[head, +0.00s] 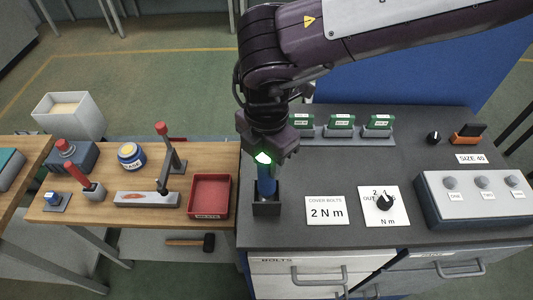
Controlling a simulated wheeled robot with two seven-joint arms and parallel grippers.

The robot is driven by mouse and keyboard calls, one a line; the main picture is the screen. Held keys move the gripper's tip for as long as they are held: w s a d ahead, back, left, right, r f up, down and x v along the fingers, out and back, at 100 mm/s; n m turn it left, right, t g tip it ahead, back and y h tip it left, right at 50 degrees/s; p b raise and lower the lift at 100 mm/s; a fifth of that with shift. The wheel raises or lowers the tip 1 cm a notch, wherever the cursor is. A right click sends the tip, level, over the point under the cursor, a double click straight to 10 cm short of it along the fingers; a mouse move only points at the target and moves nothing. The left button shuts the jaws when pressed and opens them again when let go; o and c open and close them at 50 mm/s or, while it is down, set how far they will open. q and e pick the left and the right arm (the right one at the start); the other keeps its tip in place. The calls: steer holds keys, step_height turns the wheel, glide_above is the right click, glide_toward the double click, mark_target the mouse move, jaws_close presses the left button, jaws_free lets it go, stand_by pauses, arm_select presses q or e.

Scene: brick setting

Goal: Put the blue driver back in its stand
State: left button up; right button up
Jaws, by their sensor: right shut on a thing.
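The blue driver (266,184) is upright at the left edge of the dark bench top. My right gripper (264,158) comes down from above and is shut on the driver's upper end. A green light shows at the gripper. The black stand (266,209) is directly below, and the driver's lower end is at or within its opening. I cannot tell how deep it sits. My left gripper is not in view.
A card marked 2 N m (327,210) and a dial card (384,208) lie right of the stand. A grey control box (474,199) is at far right. Green-labelled blocks (341,122) stand behind. A red tray (209,196) is on the wooden table at left.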

steer(key=shift+f, duration=0.15)
steer(key=o, duration=1.2)
step_height(320, 180, up, 11)
steer(key=b, duration=0.3)
steer(key=shift+b, duration=0.35)
steer(key=shift+r, duration=0.7)
